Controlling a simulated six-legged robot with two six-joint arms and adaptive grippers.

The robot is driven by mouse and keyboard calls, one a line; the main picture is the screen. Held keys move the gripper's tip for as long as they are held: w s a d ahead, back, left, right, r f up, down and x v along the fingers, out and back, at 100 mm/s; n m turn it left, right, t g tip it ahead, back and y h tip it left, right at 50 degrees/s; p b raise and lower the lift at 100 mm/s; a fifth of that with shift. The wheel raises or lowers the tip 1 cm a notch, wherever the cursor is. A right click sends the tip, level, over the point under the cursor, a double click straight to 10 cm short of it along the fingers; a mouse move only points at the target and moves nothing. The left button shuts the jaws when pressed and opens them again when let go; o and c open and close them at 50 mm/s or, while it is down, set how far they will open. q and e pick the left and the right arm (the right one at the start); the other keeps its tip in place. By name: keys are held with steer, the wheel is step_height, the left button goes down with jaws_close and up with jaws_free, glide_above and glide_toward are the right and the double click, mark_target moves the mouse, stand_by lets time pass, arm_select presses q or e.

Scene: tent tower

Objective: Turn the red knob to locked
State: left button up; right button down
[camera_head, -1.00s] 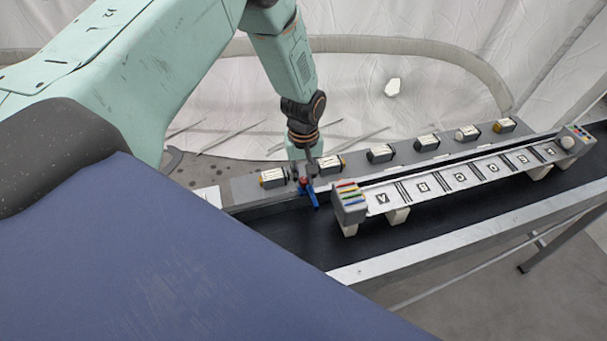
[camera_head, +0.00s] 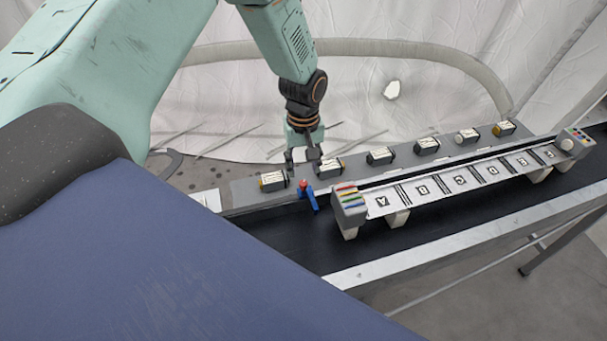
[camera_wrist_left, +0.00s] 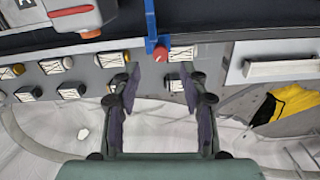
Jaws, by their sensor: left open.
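The red knob (camera_head: 304,184) sits near the front edge of the grey panel, with a blue part (camera_head: 311,200) beside it pointing toward the black belt. In the left wrist view the red knob (camera_wrist_left: 181,54) is at top centre, beside the blue part (camera_wrist_left: 152,25). My left gripper (camera_head: 303,164) is open and empty, just behind and above the knob, not touching it as far as I see. In the left wrist view its two fingers (camera_wrist_left: 158,78) are spread wide, with the knob beyond the tips. I cannot read any locked marking. My right gripper is out of view.
Several labelled box-like modules (camera_head: 380,156) line the panel, one on each side of the knob. A raised rail of marked tiles (camera_head: 460,178) with a grey end block (camera_head: 348,206) stands to the right. The black belt (camera_head: 290,242) in front is mostly clear.

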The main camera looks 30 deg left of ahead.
mark_target(303, 183)
arm_select(q)
step_height(303, 183, up, 7)
stand_by(0.3)
